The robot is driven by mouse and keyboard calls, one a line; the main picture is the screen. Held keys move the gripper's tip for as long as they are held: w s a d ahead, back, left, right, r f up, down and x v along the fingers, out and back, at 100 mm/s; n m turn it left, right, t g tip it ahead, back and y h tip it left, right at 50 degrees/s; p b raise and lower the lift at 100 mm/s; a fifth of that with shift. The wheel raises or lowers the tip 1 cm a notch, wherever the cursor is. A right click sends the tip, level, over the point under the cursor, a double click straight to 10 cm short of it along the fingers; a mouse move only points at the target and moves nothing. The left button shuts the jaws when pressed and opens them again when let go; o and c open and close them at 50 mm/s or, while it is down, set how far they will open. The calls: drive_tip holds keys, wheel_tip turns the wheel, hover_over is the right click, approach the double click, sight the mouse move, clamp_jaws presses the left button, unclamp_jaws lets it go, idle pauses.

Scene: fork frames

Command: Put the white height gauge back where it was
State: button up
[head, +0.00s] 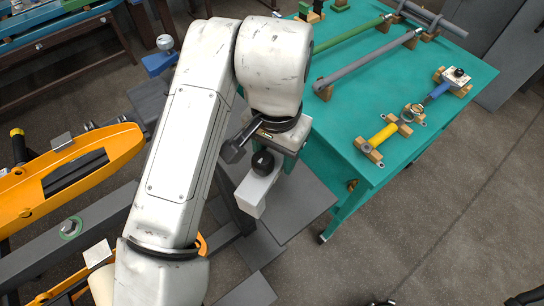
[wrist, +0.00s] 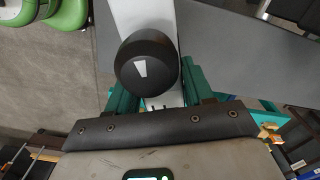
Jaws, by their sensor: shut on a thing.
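The white height gauge hangs in my gripper (head: 277,157), clear of the green table. In the head view its pale block-shaped body (head: 252,194) and round black knob (head: 262,162) show below my wrist. In the wrist view the black knob (wrist: 147,65) fills the middle, with the pale body (wrist: 143,14) behind it. The green fingers of my gripper (wrist: 159,90) stand on either side of it, shut on it. The gripped part is mostly hidden by the knob. The gauge is left of the table's near corner.
The green table (head: 345,125) holds a yellow-handled tool (head: 381,136), a round metal gauge (head: 410,111), a white block with a black knob (head: 457,75) and long green and grey bars (head: 367,61). Grey plates (head: 300,195) lie below my gripper. Yellow machinery (head: 75,175) stands at left.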

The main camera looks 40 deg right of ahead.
drive_tip(key=shift+w+d+f, duration=0.15)
drive_tip(key=shift+w+f, duration=0.4)
drive_tip(key=shift+f, duration=0.1)
drive_tip(key=shift+w+f, duration=0.15)
drive_tip(key=shift+f, duration=0.75)
drive_tip(key=shift+w+f, duration=0.1)
drive_tip(key=shift+f, duration=0.8)
drive_tip(key=shift+f, duration=0.2)
drive_tip(key=o, duration=1.4)
drive_tip(key=shift+r, duration=0.1)
wheel_tip(320, 180, up, 12)
drive_tip(key=shift+r, duration=0.1)
